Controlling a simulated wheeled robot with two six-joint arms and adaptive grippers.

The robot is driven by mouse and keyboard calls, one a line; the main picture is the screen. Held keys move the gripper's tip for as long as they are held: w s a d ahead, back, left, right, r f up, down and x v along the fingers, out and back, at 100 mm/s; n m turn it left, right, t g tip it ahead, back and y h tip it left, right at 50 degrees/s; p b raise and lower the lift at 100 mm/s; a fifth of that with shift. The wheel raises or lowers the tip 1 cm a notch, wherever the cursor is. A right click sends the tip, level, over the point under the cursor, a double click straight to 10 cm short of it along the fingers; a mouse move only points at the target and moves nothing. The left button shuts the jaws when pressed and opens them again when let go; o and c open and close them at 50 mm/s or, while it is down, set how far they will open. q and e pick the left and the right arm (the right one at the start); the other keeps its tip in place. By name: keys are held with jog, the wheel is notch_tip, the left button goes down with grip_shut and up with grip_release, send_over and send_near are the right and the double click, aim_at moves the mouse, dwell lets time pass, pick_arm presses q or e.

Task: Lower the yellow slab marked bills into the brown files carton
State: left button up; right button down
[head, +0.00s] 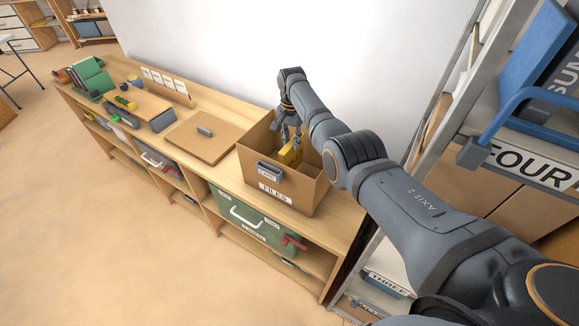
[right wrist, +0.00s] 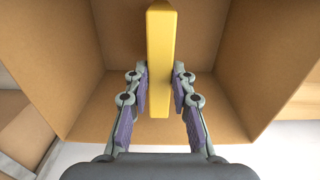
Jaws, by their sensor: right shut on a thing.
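The brown files carton (head: 286,189) stands open on the wooden shelf unit, with a white files label on its front. The yellow slab (head: 291,152) is upright inside the carton's opening in the head view. My right gripper (head: 293,137) reaches down into the carton from above and is shut on the slab. In the right wrist view the two finger pads press the yellow slab (right wrist: 159,60) from both sides, with carton (right wrist: 265,60) walls around it. The marking on the slab cannot be read. Whether its lower edge touches the carton floor cannot be told. My left gripper is out of view.
A flat brown lid (head: 202,138) with a grey handle lies left of the carton. A green box (head: 250,222) sits on the shelf below. A ladder-like metal rack (head: 440,125) with labelled shelves stands close on the right. A white wall (head: 230,50) is behind.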

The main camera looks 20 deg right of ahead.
jog(key=shift+f+b, duration=2.1)
jog(key=shift+f, duration=0.3)
dwell(0.9)
jog(key=c, duration=1.1)
grip_release()
jog(key=shift+o, duration=0.2)
notch_tip(320, 180, up, 12)
